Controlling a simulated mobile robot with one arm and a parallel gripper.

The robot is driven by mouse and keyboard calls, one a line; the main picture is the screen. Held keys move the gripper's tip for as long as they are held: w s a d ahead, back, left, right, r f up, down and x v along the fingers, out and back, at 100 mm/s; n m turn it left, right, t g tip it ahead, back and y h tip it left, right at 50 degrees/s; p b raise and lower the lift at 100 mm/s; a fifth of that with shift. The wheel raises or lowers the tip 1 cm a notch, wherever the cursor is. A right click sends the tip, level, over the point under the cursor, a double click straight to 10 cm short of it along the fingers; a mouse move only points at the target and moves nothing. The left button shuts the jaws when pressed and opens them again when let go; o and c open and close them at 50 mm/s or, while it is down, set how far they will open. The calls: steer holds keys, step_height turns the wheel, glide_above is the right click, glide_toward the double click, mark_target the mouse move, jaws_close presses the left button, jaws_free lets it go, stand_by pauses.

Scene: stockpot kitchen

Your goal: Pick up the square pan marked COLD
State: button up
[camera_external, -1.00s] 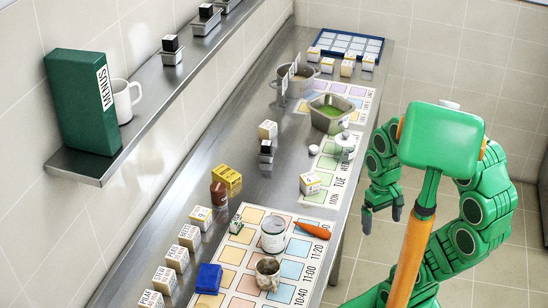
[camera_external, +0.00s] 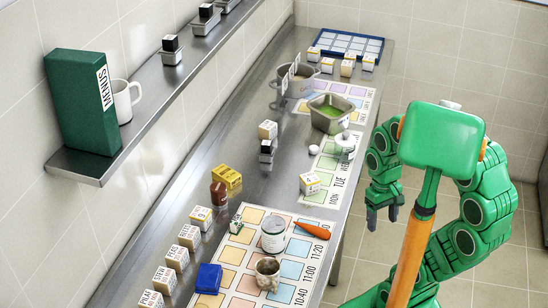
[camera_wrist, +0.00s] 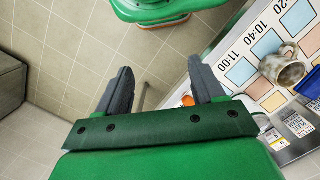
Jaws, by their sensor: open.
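A square metal pan (camera_external: 331,115) with green contents stands upright on the far part of the counter. I cannot read any COLD mark on it. Small metal pans (camera_external: 173,56) with dark blocks in them stand on the wall shelf, their marks also unreadable. My gripper (camera_external: 382,215) hangs beside the counter's right edge, nearer the camera than the square pan and apart from it. The square pan is not in the wrist view.
A round pot (camera_external: 295,80) stands behind the square pan, and a lidded container (camera_external: 345,143) in front. A can (camera_external: 273,236), a carrot (camera_external: 311,230), a mug (camera_external: 267,272) and labelled blocks crowd the near counter. The floor (camera_external: 500,260) right of the counter is clear.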

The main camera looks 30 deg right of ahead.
step_height(320, 180, up, 5)
steer(key=w+a+r+n+y, duration=0.1)
steer(key=w+a+n+y, duration=0.15)
steer(key=w, duration=0.35)
steer(key=w+a+r+n+t+y, duration=0.1)
steer(key=w+a+n, duration=0.1)
steer(key=w+a, duration=0.3)
steer(key=w+a+r+n+y, duration=0.1)
steer(key=w+a+n+y, duration=0.15)
steer(key=w, duration=0.55)
steer(key=w+a+r+n+t+y, duration=0.2)
steer(key=w+n+t+y, duration=0.15)
steer(key=w, duration=1.85)
steer(key=w+d+f+t+y, duration=0.1)
steer(key=w+d+f+t, duration=0.2)
steer(key=w+d, duration=0.5)
steer(key=w+d+f+t, duration=0.25)
steer(key=w+d, duration=0.25)
steer(key=w, duration=0.7)
glide_toward(262, 146)
steer(key=w+f, duration=0.1)
steer(key=w, duration=0.1)
steer(key=shift+w+a+f, duration=0.35)
steer(key=shift+f, duration=0.05)
steer(key=shift+w+a+f, duration=0.15)
steer(key=shift+f, duration=0.3)
steer(key=shift+x, duration=3.7)
steer(key=shift+w+r, duration=0.1)
steer(key=shift+r, duration=0.05)
